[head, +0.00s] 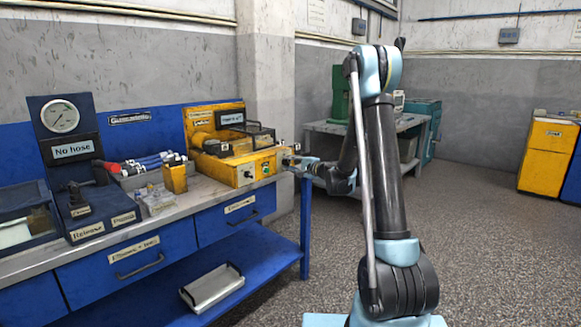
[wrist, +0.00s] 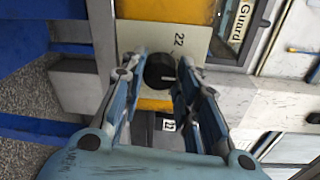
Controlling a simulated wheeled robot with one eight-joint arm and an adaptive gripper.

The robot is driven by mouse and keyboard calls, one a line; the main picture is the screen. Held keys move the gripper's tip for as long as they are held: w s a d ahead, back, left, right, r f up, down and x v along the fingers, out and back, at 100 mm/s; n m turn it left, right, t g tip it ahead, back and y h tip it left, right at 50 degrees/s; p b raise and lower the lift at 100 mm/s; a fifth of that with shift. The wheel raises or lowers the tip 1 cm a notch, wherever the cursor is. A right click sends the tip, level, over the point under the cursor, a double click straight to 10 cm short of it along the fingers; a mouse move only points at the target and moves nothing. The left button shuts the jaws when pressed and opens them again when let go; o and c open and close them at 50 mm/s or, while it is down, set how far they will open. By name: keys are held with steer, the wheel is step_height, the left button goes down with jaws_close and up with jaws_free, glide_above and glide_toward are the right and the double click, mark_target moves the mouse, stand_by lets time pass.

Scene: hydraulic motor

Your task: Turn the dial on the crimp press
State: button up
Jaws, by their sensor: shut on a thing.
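The crimp press (head: 215,163) is a yellow machine on the right end of the blue workbench. In the wrist view its yellow body (wrist: 178,12) carries a pale plate (wrist: 200,45) marked "22". The dial (wrist: 160,72) is a round black knob with a light mark, at that plate. My gripper (wrist: 162,62) has one finger on each side of the dial and is shut on it. In the head view my gripper (head: 290,160) is at the right end of the press, and I cannot make out the dial there.
The workbench (head: 150,211) also holds a gauge panel (head: 60,116) labelled "No hose" and several hose parts. A metal tray (head: 212,287) lies on the lower shelf. A grey table (head: 335,129) stands behind my arm.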

steer(key=shift+d+f, duration=0.1)
stand_by(0.5)
steer(key=o, duration=1.1)
steer(key=v, duration=1.1)
steer(key=shift+s+d, duration=0.25)
steer(key=shift+d, duration=0.1)
steer(key=shift+s, duration=0.1)
